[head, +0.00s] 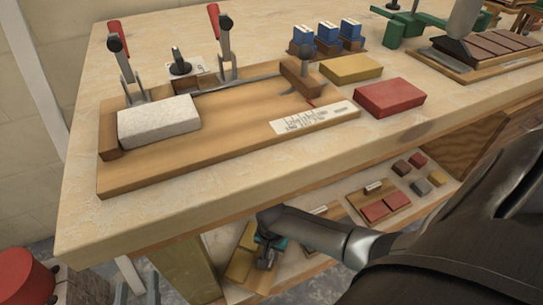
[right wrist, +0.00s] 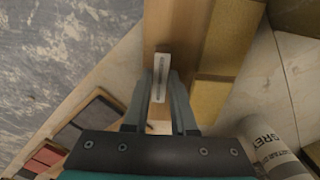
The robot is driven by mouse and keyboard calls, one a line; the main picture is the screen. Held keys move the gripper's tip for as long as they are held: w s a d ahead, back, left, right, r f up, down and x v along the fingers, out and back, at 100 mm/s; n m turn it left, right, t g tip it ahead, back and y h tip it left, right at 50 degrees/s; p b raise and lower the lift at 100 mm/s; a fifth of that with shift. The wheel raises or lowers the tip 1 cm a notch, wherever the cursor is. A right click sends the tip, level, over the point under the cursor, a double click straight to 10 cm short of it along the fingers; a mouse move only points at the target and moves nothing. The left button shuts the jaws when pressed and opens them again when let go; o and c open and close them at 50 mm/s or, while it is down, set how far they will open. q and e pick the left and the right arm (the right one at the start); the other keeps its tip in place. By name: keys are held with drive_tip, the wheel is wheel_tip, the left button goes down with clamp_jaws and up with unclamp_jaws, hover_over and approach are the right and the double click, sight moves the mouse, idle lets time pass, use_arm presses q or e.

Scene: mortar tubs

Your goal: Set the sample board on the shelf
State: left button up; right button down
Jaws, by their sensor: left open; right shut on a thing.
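The sample board (right wrist: 172,25) is a wooden strip with yellow brick pieces (right wrist: 220,70) along one side and a pale slotted piece (right wrist: 160,78) in its middle. My right gripper (right wrist: 160,100) is shut on it. In the head view, my right gripper (head: 267,255) is below the bench top, at the left part of the lower shelf (head: 300,268), with a yellow piece (head: 240,264) beside it. The gripper and arm partly hide the board there. I cannot tell whether the board touches the shelf. My left gripper is not in view.
Another board with red tiles (head: 386,207) and several loose small blocks (head: 420,186) lie farther right on the shelf. The bench top (head: 225,190) overhangs the shelf. A clamp jig (head: 240,140) stands on it.

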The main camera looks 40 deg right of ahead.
drive_tip(key=shift+f, duration=0.55)
drive_tip(key=c, duration=0.6)
unclamp_jaws()
drive_tip(key=shift+c, duration=0.2)
drive_tip(key=shift+f, duration=0.1)
